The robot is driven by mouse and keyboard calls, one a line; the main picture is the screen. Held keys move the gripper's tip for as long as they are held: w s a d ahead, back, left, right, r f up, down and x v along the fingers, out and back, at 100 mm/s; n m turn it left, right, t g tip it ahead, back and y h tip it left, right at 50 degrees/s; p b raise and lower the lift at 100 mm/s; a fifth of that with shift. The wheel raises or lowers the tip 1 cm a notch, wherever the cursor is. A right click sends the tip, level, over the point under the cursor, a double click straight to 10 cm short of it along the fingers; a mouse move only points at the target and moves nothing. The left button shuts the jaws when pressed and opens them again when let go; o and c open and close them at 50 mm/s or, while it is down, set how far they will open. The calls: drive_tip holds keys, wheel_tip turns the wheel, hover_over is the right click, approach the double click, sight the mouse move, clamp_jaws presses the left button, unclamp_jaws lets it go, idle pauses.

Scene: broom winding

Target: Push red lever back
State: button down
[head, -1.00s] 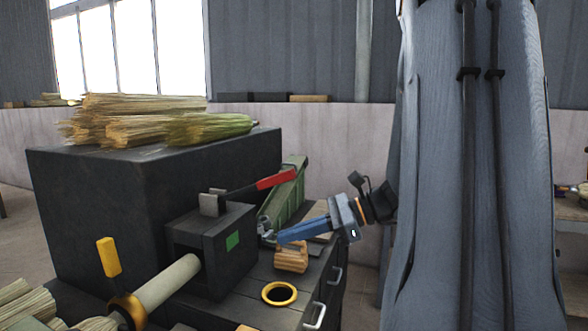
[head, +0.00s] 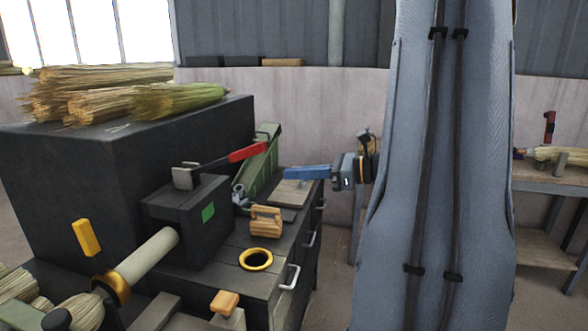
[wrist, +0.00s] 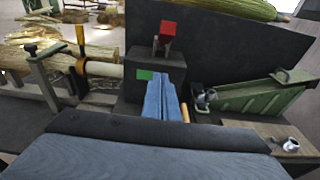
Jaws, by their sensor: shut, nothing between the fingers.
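The red lever (head: 247,152) is a dark bar with a red grip on top of a black box (head: 196,222) with a green square. The bar slants up to the right from a grey bracket in the head view. In the wrist view the red grip (wrist: 168,28) points toward the camera, above the box. My gripper (head: 286,172), with blue fingers, is shut and empty. It is to the right of the red grip and a little lower in the head view, apart from it. In the wrist view its fingers (wrist: 163,84) lie below the red grip.
A wooden block (head: 266,221) and a yellow ring (head: 256,259) lie on the bench top below my gripper. A green metal case (head: 262,165) stands behind the lever's grip. A yellow-handled clamp (head: 87,238) is at left. Straw bundles (head: 120,92) lie on the large black box.

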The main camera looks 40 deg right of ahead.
drive_tip(key=w+a+r+p, duration=0.2)
drive_tip(key=w+a, duration=0.3)
drive_tip(key=w, duration=0.2)
drive_tip(key=shift+a+r+p, duration=0.25)
drive_tip(key=shift+p, duration=0.15)
